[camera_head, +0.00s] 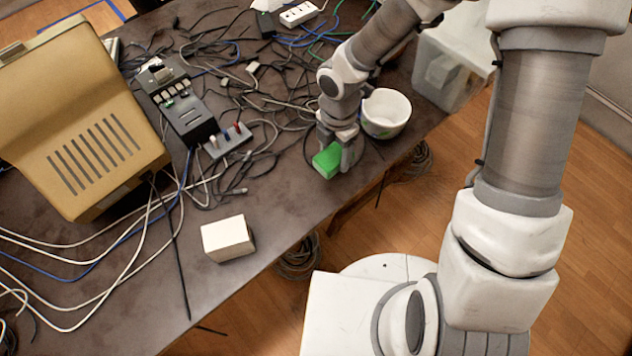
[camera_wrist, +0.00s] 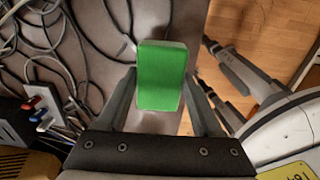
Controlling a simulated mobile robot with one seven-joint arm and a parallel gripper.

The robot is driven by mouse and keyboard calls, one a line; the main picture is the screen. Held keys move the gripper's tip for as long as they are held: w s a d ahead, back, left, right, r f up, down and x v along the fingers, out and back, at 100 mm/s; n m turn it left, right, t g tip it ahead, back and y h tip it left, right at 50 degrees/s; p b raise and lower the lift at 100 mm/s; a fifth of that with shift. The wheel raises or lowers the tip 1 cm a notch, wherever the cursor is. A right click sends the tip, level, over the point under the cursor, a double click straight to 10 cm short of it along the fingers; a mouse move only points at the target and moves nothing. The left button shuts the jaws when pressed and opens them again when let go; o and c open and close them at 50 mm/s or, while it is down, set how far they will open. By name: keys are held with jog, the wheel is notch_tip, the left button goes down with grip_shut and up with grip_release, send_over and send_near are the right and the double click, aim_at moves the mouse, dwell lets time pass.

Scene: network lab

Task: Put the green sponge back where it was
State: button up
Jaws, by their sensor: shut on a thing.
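The green sponge (camera_head: 327,160) is near the right edge of the dark table (camera_head: 262,192), just left of a white bowl. My gripper (camera_head: 340,160) is over the table there, shut on the sponge. In the wrist view the sponge (camera_wrist: 161,75) sits between the two fingers of my gripper (camera_wrist: 160,95), one on each side. I cannot tell whether the sponge touches the table or is slightly above it.
A white bowl (camera_head: 386,113) stands close beside my gripper. A white box (camera_head: 228,238) lies nearer the front. Tangled cables (camera_head: 262,75), a dark device (camera_head: 180,105) and a beige case (camera_head: 75,120) fill the left and back. Table around the white box is partly clear.

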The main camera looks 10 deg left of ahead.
aim_at(316, 187)
jog(key=s+a+f, duration=0.1)
jog(key=s+a+f+b, duration=0.1)
jog(key=s+a+f, duration=0.1)
jog(key=shift+s+a, duration=0.2)
jog(key=shift+a, duration=0.1)
notch_tip(316, 187, down, 4)
jog(key=shift+f+b, duration=0.1)
jog(key=shift+b, duration=0.75)
jog(key=o, duration=1.2)
notch_tip(316, 187, up, 12)
jog(key=p, duration=0.4)
jog(key=shift+d+r, duration=0.1)
jog(key=shift+r, duration=0.1)
